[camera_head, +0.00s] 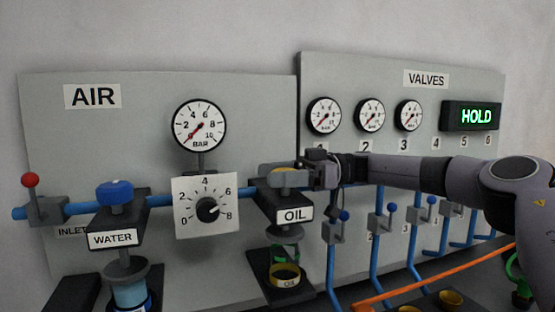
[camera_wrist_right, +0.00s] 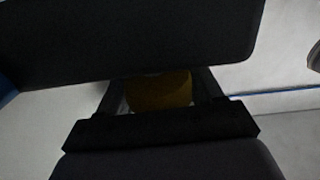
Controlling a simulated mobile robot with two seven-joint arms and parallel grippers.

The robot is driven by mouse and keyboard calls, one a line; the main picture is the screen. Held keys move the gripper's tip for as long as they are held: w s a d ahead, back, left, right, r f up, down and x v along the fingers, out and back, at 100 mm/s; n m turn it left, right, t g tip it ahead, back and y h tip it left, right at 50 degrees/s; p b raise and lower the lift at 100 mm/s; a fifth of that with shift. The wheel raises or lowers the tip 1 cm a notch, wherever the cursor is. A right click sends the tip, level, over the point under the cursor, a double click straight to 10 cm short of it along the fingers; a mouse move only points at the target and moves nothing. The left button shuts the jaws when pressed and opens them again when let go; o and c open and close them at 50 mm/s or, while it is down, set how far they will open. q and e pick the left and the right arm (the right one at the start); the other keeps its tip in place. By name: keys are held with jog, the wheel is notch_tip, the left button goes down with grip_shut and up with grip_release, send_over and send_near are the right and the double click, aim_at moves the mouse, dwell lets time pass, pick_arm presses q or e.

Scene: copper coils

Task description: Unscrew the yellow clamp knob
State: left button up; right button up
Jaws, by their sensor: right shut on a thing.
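The yellow clamp knob (camera_wrist_right: 158,92) shows dark yellow in the right wrist view, between the two fingers of my right gripper (camera_head: 284,178). In the head view the gripper reaches in from the right, over the top of the OIL unit (camera_head: 287,207), and hides most of the knob. The gripper is shut on the knob. The knob's underside and thread are hidden. My left gripper is not in view.
The WATER unit (camera_head: 113,236) with a blue knob (camera_head: 115,192) and a dial plate (camera_head: 206,204) stand left of the OIL unit. A yellow ring (camera_head: 286,275) sits below it. Small blue-knobbed valves (camera_head: 375,222) line the lower right, near an orange bar (camera_head: 430,278).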

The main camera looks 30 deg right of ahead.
jog(key=shift+s+n+g+p, duration=0.1)
jog(key=shift+n+g+p, duration=0.7)
jog(key=shift+g, duration=0.4)
jog(key=shift+f, duration=0.15)
jog(key=o, duration=1)
jog(key=shift+c, duration=0.2)
